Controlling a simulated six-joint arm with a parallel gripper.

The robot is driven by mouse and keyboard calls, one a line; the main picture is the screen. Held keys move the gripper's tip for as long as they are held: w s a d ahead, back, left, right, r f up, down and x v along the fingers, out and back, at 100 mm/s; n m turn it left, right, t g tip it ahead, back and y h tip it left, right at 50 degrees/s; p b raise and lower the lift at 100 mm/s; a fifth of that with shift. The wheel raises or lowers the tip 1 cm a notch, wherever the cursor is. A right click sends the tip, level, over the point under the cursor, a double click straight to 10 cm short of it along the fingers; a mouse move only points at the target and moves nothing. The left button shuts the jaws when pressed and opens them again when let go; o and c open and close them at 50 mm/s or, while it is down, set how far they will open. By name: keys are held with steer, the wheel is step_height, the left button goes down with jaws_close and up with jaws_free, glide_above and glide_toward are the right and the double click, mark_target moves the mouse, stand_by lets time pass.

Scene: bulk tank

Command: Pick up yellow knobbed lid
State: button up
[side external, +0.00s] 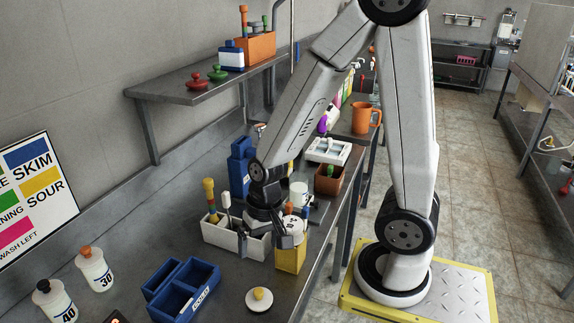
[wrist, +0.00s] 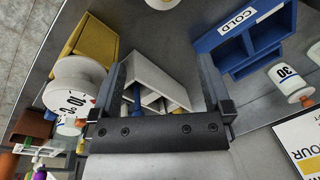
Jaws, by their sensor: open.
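The yellow knobbed lid (side external: 259,299) is a pale disc with a small yellow knob. It lies flat on the steel bench near the front edge, right of the blue bin. In the wrist view only part of the pale lid (wrist: 162,4) shows, cut off by the top edge. My gripper (side external: 277,238) is over the white caddy and beside the yellow box, behind the lid and apart from it. In the wrist view my gripper (wrist: 161,75) has its two fingers wide apart, with no object held; the white caddy shows between and beyond them.
The white caddy (side external: 222,236) holds upright tools. The yellow box (side external: 291,259) stands close by, with a white numbered round item (side external: 293,228) above it. A blue bin (side external: 183,291) and white bottles (side external: 95,269) are on the left. Red and green knobbed lids (side external: 197,82) sit on the shelf.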

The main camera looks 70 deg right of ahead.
mark_target(259, 289)
steer(key=f+m+y, duration=0.1)
steer(key=m, duration=0.3)
steer(key=a+f+m+y, duration=0.1)
steer(key=m, duration=0.3)
steer(key=s+f+m+g+y, duration=0.1)
steer(key=f+m, duration=0.1)
steer(key=m, duration=0.1)
steer(key=shift+a+m, duration=0.15)
steer(key=shift+m, duration=0.25)
steer(key=shift+a+f, duration=0.1)
steer(key=shift+x, duration=1.15)
steer(key=shift+f, duration=0.1)
steer(key=shift+x, duration=2.55)
steer(key=shift+s, duration=0.1)
steer(key=shift+c, duration=0.2)
steer(key=c, duration=0.9)
